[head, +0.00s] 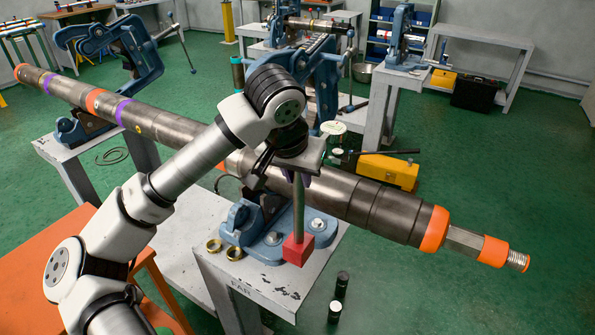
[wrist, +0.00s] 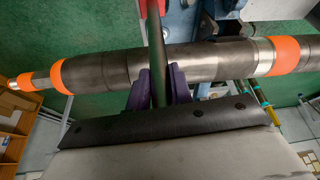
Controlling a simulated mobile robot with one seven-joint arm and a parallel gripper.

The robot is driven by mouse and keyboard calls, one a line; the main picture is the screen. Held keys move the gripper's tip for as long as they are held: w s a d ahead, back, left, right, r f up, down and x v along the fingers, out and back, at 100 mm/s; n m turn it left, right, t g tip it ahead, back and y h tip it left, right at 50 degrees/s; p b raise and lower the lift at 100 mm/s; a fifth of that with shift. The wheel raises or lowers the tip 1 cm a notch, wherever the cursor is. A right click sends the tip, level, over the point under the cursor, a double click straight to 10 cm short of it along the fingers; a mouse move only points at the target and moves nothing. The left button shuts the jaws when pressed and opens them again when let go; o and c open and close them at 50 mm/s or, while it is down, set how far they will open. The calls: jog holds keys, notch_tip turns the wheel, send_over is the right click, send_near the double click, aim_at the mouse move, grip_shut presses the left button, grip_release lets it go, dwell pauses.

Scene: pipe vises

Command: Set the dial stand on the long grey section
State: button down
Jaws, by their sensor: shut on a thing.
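The dial stand, a greenish-grey rod with a red block (head: 298,250) at its lower end, hangs from my gripper (head: 297,178). In the wrist view the rod (wrist: 156,45) runs between the purple fingers of my gripper (wrist: 158,88), which are shut on it. I cannot tell whether the block touches anything.
A blue vise (head: 238,228) on a pale bench (head: 215,270) supports the pipe; another blue vise (head: 140,60) stands at the far left. A yellow toolbox (head: 388,171) is behind the pipe. Green floor at right is open.

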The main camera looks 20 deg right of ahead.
aim_at(297, 204)
jog(key=shift+f+b, duration=0.95)
jog(key=shift+f, duration=1.8)
jog(key=shift+w+f+b, duration=0.1)
jog(key=shift+f+b, duration=0.65)
jog(key=shift+b, duration=1.25)
jog(key=shift+f+b, duration=0.35)
jog(key=shift+b, duration=0.15)
jog(key=c, duration=1.2)
grip_release()
jog(key=shift+o, duration=0.2)
jog(key=shift+s+f, duration=0.15)
jog(key=shift+s, duration=0.05)
jog(key=shift+r+p, duration=1.6)
jog(key=shift+r, duration=2)
